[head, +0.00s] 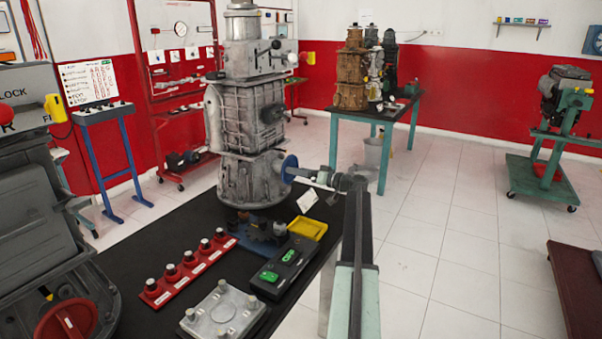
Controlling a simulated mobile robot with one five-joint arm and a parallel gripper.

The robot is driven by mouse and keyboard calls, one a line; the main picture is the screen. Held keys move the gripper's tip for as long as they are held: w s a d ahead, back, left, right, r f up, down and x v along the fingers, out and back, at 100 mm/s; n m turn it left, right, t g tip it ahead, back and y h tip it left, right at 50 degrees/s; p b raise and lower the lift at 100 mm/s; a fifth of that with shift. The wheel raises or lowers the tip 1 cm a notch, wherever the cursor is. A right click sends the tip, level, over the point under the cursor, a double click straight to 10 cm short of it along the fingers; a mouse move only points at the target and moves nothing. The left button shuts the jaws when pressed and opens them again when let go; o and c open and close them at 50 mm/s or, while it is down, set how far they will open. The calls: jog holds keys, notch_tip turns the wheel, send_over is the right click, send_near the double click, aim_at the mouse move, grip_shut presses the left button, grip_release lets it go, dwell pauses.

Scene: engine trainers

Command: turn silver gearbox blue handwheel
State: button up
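The silver gearbox (235,115) stands upright on the black-topped table (178,232), left of the picture's middle. The blue handwheel (290,168) is on the right side of its lower section, seen nearly edge-on. My arm rises from the bottom of the picture and bends left at its end. My gripper (300,174) points left, with its tips at or very close to the handwheel. Whether the fingers touch or grip the rim is too small to tell.
A red block with several knobs (187,268), a grey metal box (222,308), a black box with green parts (284,268) and a yellow tray (307,228) lie in front of the gearbox. A large grey machine (45,220) stands at left.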

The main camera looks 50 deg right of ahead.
jog(key=m, duration=1.8)
jog(key=shift+d+f, duration=0.1)
jog(key=shift+f, duration=0.1)
jog(key=shift+m, duration=0.4)
jog(key=o, duration=1.1)
jog(key=shift+c, duration=0.2)
jog(key=v, duration=0.7)
jog(key=shift+s, duration=0.4)
jog(key=shift+d, duration=0.1)
